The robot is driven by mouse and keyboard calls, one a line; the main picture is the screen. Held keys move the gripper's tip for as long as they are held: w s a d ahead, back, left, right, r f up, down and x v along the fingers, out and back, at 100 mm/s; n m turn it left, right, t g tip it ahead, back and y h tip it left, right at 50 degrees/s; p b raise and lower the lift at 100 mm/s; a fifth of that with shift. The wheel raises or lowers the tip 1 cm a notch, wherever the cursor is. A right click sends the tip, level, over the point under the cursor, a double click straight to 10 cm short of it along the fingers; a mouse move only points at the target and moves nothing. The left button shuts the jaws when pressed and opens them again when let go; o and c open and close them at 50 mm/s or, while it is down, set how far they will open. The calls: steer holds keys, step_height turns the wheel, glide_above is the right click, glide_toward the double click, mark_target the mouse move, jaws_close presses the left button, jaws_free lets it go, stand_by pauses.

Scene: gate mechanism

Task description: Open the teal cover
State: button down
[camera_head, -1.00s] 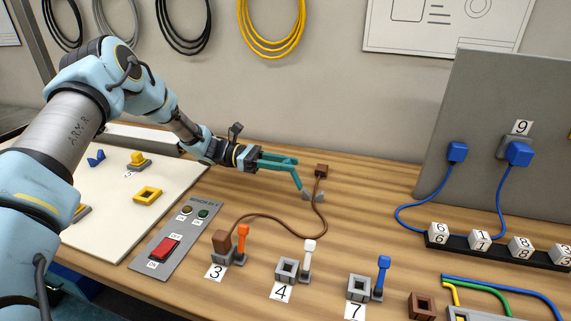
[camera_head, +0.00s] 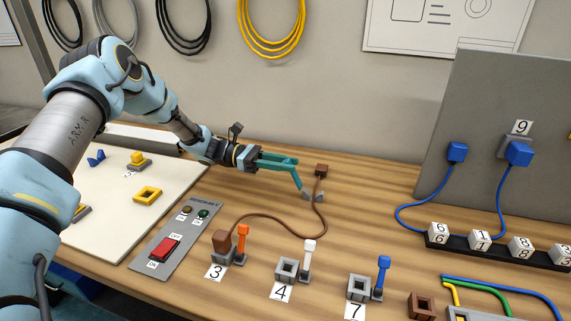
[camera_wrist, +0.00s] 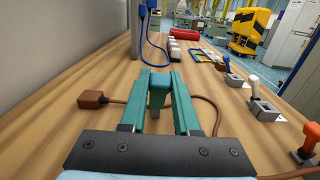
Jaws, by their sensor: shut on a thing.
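The fingers hide the cover's sides there, and what lies under the cover cannot be seen.
A brown plug (camera_head: 321,170) with a brown cable lies close behind the bracket. A switch panel (camera_head: 175,240) and the orange (camera_head: 242,238), white (camera_head: 309,250) and blue (camera_head: 383,268) levers stand in front.

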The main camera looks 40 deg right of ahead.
steer(key=shift+r, duration=0.1)
steer(key=shift+s+d+r+t+y+p, duration=0.3)
steer(key=shift+s+r+t+y+p, duration=0.15)
steer(key=shift+t+p, duration=0.15)
steer(key=shift+s+d+r+t+y+p, duration=0.15)
steer(key=shift+s+d+t+y+p, duration=0.15)
steer(key=shift+s+t+y+p, duration=0.35)
steer(key=shift+d+t, duration=0.15)
steer(key=shift+t, duration=0.4)
steer(key=shift+f, duration=0.2)
steer(key=c, duration=0.6)
jaws_free()
steer(key=shift+c, duration=0.2)
